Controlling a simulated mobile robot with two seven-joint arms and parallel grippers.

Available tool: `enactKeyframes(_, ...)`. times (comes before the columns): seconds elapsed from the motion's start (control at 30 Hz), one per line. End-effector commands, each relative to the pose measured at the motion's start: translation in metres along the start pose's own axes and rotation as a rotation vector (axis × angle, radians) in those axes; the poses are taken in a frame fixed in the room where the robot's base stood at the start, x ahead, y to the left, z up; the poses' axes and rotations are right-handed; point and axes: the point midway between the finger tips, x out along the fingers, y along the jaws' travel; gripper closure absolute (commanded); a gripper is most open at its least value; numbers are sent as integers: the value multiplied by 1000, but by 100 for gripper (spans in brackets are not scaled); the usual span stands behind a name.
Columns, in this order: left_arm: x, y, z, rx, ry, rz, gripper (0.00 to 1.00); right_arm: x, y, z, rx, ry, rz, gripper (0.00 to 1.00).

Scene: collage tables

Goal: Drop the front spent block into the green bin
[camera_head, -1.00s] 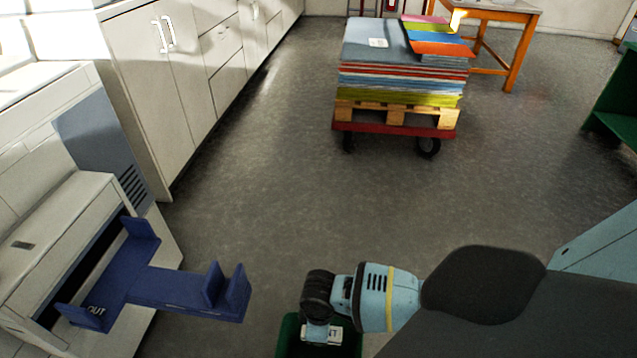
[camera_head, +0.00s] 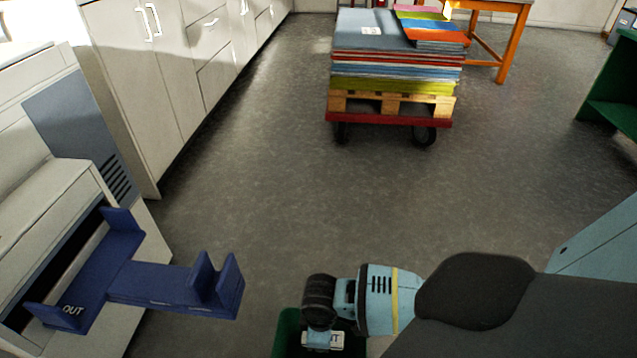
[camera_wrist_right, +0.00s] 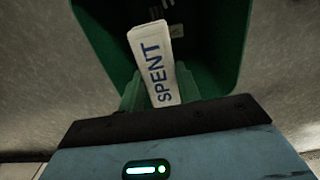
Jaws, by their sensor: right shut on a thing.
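The spent block is white with blue lettering reading SPENT in the right wrist view (camera_wrist_right: 156,65). It also shows in the head view (camera_head: 322,340), partly hidden by my arm. My right gripper (camera_wrist_right: 152,95) is shut on the block and holds it over the opening of the green bin (camera_wrist_right: 225,45). The bin's rim also shows at the bottom of the head view (camera_head: 288,325). Something pale with dark marks lies beyond the block's far end, too dark to make out. My left gripper is not in view.
A blue tray marked OUT (camera_head: 130,275) juts from a white machine (camera_head: 40,220) at the left. A red cart (camera_head: 385,119) with a pallet and stacked coloured sheets stands ahead. White cabinets (camera_head: 140,90) line the left. The floor between is clear.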

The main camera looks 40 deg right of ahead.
Motion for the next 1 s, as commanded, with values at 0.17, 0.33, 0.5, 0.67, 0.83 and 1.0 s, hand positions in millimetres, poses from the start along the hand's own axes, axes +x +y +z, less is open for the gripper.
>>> enactKeyframes(0.17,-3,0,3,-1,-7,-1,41,-1,0,0,0,1,1,88)
enactKeyframes(0.33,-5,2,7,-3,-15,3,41,0,0,0,0,0,1,53)
enactKeyframes(0.5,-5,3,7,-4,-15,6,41,0,0,0,0,0,1,41)
enactKeyframes(0.67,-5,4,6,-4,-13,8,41,0,0,0,0,0,1,41)
enactKeyframes(0.83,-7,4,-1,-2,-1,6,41,-12,1,0,0,1,2,41)
enactKeyframes(1.0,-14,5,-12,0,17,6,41,-40,1,-1,1,3,3,41)
